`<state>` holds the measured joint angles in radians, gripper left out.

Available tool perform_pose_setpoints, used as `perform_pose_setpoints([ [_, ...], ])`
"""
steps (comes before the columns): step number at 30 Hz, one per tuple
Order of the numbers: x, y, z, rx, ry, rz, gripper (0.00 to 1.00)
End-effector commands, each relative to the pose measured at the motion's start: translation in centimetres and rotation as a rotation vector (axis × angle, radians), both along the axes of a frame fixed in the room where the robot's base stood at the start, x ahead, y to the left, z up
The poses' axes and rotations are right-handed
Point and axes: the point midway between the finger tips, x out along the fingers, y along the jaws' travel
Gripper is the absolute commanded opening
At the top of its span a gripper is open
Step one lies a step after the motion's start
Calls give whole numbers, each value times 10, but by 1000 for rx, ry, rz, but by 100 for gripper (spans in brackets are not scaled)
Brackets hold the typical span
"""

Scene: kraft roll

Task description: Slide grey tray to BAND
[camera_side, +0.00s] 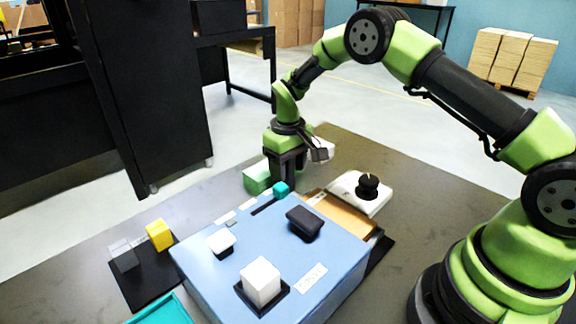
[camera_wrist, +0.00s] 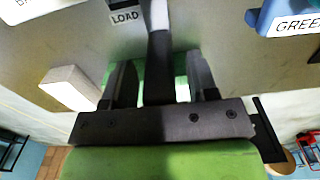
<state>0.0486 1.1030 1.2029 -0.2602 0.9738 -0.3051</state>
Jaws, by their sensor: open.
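My gripper (camera_side: 286,176) is at the far side of the blue box, pointing down beside a green block (camera_side: 256,178). In the wrist view, its two dark fingers (camera_wrist: 160,64) are apart. A dark grey upright bar (camera_wrist: 158,68) with a pale upper end stands between them in the picture, with green behind it. I cannot tell whether this bar belongs to the grey tray or whether the fingers touch it. A LOAD label (camera_wrist: 125,16) lies just left of the bar's upper end. No BAND label is readable, and the grey tray is not clearly distinguishable.
The blue box (camera_side: 217,280) carries a teal slider knob (camera_side: 281,188), a black handle (camera_side: 304,223) and a white cube (camera_side: 261,281). A white unit with a black knob (camera_side: 368,186) stands right. Yellow (camera_side: 159,235) and grey (camera_side: 123,256) blocks sit left. A white block (camera_wrist: 70,87) lies near my gripper.

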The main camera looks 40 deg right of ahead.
Motion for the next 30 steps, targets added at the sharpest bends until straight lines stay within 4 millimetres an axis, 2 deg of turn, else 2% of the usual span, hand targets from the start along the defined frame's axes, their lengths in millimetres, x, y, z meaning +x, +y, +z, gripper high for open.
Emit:
perform_pose_setpoints([
  [1, 0, 0, 0, 0, 0, 0, 53],
  [2, 0, 0, 0, 0, 0, 0, 49],
  [6, 0, 0, 0, 0, 0, 0, 16],
  [8, 0, 0, 0, 0, 0, 0, 3],
  [9, 0, 0, 0, 0, 0, 0, 0],
  [13, 0, 2, 1, 0, 0, 1, 0],
  [15, 0, 10, 1, 0, 1, 4, 0],
  [17, 0, 23, 1, 0, 1, 7, 0],
  [24, 1, 88, 1, 1, -1, 8, 0],
  [27, 1, 107, 0, 1, -1, 8, 0],
  [30, 0, 118, 1, 1, -2, 5, 0],
])
